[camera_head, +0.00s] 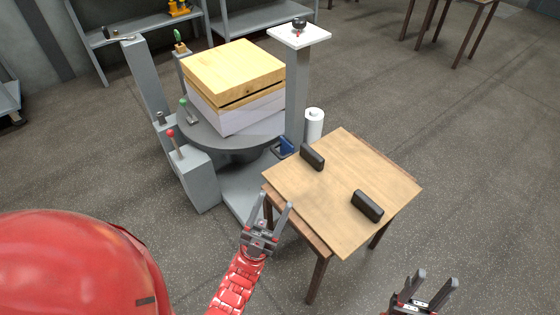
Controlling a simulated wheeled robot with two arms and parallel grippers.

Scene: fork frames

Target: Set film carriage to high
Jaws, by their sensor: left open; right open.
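A wrapping machine stands at the upper middle, with a grey column (297,90) topped by a white plate (299,35) with a black knob (298,23). At the column's lower right is a white film roll (314,124), with a small blue part (286,146) beside it; these look like the film carriage, low on the column. My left gripper (271,203) is open and empty, in front of the machine by the table's left corner. My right gripper (433,279) is open and empty at the lower right, apart from the table.
A round grey turntable (212,139) carries stacked boxes (233,73). A grey box (195,180) bears a red-knobbed lever (171,135). A wooden table (335,215) holds two black blocks (313,157) (367,206). A red rounded shape (75,265) fills the lower left.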

